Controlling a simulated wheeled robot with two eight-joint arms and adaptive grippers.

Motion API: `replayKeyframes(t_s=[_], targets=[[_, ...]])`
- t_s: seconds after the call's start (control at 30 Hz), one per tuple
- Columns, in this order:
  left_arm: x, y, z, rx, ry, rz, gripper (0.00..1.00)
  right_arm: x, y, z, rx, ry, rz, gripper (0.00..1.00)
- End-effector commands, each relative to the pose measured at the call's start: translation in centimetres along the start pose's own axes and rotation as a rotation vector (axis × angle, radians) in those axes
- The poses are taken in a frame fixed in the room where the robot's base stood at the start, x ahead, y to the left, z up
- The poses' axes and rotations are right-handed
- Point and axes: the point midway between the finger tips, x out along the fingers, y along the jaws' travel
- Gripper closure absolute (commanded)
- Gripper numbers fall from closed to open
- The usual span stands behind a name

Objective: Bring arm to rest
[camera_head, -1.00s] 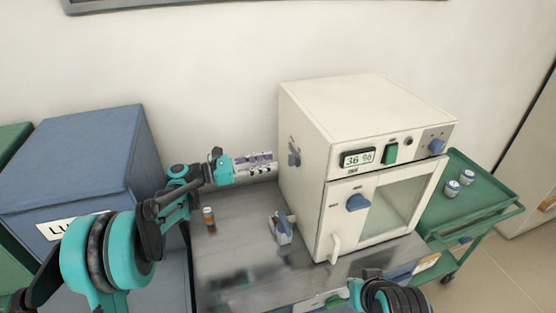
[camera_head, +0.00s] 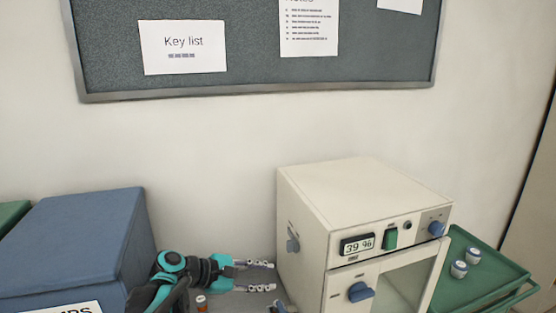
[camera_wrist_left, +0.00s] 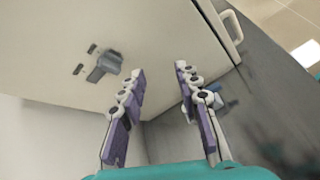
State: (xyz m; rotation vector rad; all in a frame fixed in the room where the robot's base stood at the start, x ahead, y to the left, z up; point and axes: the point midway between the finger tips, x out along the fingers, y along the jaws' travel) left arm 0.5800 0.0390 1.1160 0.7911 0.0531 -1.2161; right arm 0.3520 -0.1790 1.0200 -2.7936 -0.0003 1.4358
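My left gripper (camera_head: 273,276) reaches in from the lower left over the grey bench, beside the left wall of the white furnace (camera_head: 318,215). Its fingers are apart with nothing between them, as the left wrist view (camera_wrist_left: 158,85) also shows. The fingertips point toward the furnace side. A blue-grey knob (camera_head: 292,245) on that side wall is above the fingers in the head view. The same knob (camera_wrist_left: 103,66) shows beyond the left finger in the wrist view. My right arm and gripper are out of view.
A blue box (camera_head: 80,235) is at the left. A green cart (camera_head: 490,295) with two small jars (camera_head: 459,269) is at the right. A notice board (camera_head: 255,60) hangs on the wall.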

Motion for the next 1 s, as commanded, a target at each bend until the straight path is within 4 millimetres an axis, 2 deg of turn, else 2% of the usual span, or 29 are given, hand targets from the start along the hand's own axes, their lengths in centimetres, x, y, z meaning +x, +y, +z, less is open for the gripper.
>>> replayKeyframes(t_s=[0.03, 0.27, 0.4, 0.6, 0.8, 1.0], targets=[[-0.7, -1.8, 0.3, 0.089, 0.062, -0.019, 0.67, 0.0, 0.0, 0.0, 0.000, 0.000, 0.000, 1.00], [-4.8, -9.5, -0.7, 0.566, 0.350, -0.167, 0.67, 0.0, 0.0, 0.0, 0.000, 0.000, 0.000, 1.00], [-8.0, -14.1, -2.1, 0.867, 0.503, -0.301, 0.67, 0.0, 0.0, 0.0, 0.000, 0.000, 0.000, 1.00], [-12.5, -19.5, -4.5, 1.277, 0.672, -0.532, 0.67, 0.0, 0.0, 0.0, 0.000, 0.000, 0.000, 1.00], [-15.2, -22.1, -6.2, 1.527, 0.755, -0.705, 0.67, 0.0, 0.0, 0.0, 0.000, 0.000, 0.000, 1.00], [-15.8, -22.6, -6.6, 1.590, 0.773, -0.754, 0.67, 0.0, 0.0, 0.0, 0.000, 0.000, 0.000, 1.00]])
